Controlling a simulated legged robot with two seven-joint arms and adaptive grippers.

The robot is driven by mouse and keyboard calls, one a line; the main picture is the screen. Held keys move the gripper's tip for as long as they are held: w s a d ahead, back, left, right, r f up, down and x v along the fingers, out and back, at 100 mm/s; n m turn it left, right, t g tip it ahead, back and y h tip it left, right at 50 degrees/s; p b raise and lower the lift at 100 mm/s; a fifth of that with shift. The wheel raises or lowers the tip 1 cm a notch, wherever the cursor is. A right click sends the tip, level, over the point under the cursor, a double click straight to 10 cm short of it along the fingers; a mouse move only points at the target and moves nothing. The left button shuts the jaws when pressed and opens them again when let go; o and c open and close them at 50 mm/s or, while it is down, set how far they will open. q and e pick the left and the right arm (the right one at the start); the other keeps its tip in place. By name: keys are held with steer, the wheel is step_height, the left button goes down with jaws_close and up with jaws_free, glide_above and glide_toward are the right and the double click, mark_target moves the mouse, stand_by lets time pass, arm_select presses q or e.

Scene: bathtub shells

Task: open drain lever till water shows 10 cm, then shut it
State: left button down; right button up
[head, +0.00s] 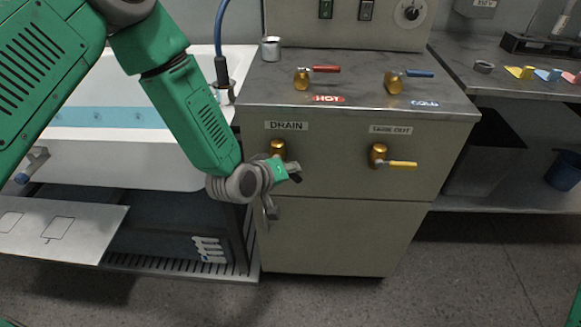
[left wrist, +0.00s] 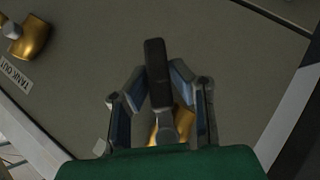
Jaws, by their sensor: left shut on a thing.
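The drain valve (head: 278,149) is a brass body under the DRAIN label on the cabinet front. My left gripper (head: 281,186) is right at it and covers much of the valve. In the left wrist view, the dark lever (left wrist: 156,72) stands between the two fingers of my left gripper (left wrist: 157,88), which is shut on it. Brass (left wrist: 184,117) shows behind the fingers. The white tub (head: 150,165) is at the left, with a light-blue band (head: 110,117) that looks like water. I cannot read a depth mark. My right gripper is out of view.
The TANK OUT valve (head: 378,155) with its yellow lever is to the right. HOT red (head: 325,69) and COLD blue (head: 418,73) levers are on the cabinet top, near a metal cup (head: 271,48). A bench (head: 510,82) with small coloured pieces stands at the right.

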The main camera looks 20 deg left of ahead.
arm_select(q)
steer(key=shift+s+d+f, duration=0.1)
steer(key=shift+s+f, duration=0.1)
steer(key=shift+f, duration=0.05)
steer(key=c, duration=1.6)
jaws_free()
steer(key=shift+o, duration=0.8)
steer(key=shift+w, duration=0.2)
steer(key=shift+d, duration=0.1)
steer(key=shift+r, duration=0.15)
steer(key=shift+s+r, duration=0.15)
steer(key=shift+s, duration=0.05)
steer(key=v, duration=1.1)
steer(key=shift+s, duration=0.15)
